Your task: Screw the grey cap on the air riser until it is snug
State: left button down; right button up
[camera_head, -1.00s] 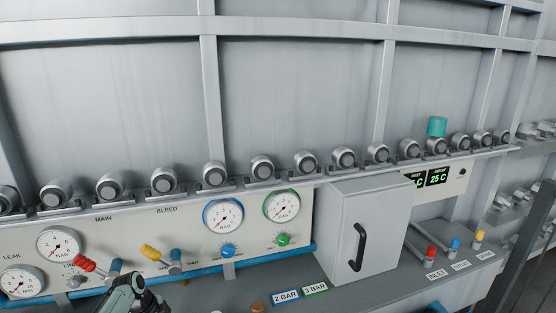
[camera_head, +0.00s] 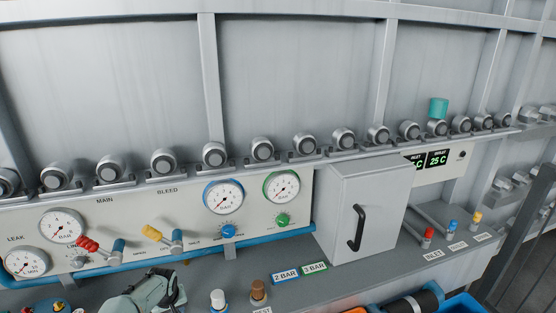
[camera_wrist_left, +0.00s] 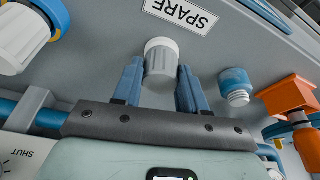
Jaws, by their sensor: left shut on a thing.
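In the left wrist view a ribbed pale grey cap (camera_wrist_left: 161,58) sits between the two blue fingers of my left gripper (camera_wrist_left: 159,76). The gripper is shut on this cap, by a SPARE label (camera_wrist_left: 181,12). A blue stub with a threaded end (camera_wrist_left: 236,87) stands apart to the right; it may be the air riser, but I cannot tell. In the head view my left gripper (camera_head: 150,293) is low at the left over the bench, its fingertips and the cap hidden. My right gripper is not in view.
A larger white cap (camera_wrist_left: 25,38) on a blue collar is at the upper left of the wrist view. An orange handle (camera_wrist_left: 288,94) is at its right. In the head view, white (camera_head: 217,299) and brown (camera_head: 258,290) caps and a grey cabinet (camera_head: 365,215) stand to the right.

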pick_arm(q)
jog(key=n, duration=0.3)
jog(key=shift+w+d+f+g+y, duration=0.1)
jog(key=shift+d+g+y, duration=0.1)
jog(key=shift+g+y, duration=0.15)
jog(key=n+g, duration=0.1)
jog(key=n, duration=0.3)
jog(key=shift+y, duration=0.35)
jog(key=c, duration=0.5)
grip_release()
